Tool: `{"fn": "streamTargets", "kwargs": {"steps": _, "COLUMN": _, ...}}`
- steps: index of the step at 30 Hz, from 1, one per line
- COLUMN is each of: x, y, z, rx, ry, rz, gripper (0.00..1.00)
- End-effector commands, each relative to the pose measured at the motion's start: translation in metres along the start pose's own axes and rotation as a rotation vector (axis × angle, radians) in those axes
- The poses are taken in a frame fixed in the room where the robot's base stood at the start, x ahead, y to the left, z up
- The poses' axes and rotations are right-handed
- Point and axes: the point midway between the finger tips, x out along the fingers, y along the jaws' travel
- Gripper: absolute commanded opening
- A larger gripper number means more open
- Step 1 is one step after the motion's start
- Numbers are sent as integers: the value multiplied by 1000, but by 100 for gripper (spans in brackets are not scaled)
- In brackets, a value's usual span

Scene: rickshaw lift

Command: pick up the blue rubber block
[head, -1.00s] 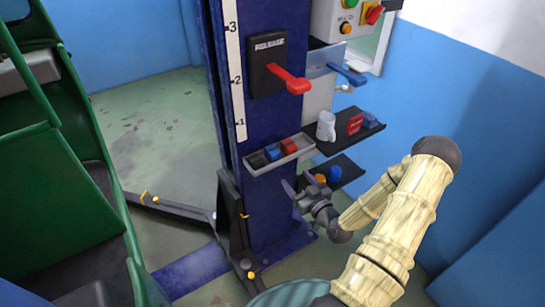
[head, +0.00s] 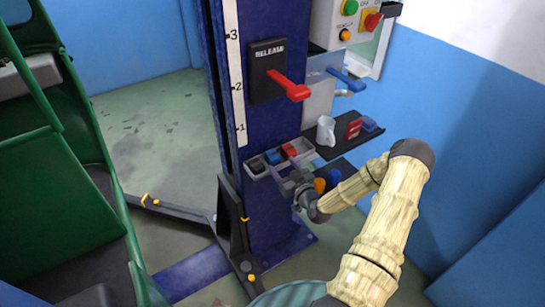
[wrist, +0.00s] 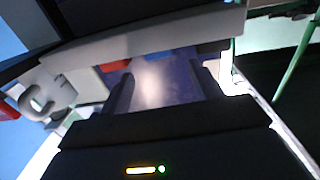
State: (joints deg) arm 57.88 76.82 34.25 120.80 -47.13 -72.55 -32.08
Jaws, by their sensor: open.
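A blue block (head: 273,157) sits in the grey tray (head: 306,148) on the front of the blue post, between a dark block (head: 257,165) and a red block (head: 289,150). Another blue block (head: 368,123) lies on the dark shelf to the right. My gripper (head: 287,181) is open and empty, just in front of and below the tray. In the wrist view the dark fingers (wrist: 164,88) stand apart below the tray's rim (wrist: 150,35), with a red block (wrist: 115,65) near the left one.
The dark shelf (head: 338,146) also holds a white mug (head: 326,130) and a red block (head: 354,128). A lower shelf carries orange (head: 319,185) and blue (head: 334,176) cylinders close to my gripper. A red release lever (head: 288,86) juts out above. The green rickshaw (head: 60,190) stands left.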

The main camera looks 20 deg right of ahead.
Motion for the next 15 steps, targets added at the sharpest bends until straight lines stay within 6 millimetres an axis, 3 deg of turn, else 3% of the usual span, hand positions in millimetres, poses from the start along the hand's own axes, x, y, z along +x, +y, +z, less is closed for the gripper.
{"fn": "streamTargets", "kwargs": {"steps": 6, "x": 28, "y": 0, "z": 0, "rx": 0, "ry": 0, "rz": 0, "gripper": 64}}
{"fn": "streamTargets", "kwargs": {"steps": 15, "x": 29, "y": 0, "z": 0, "rx": 0, "ry": -1, "rz": 0, "gripper": 64}}
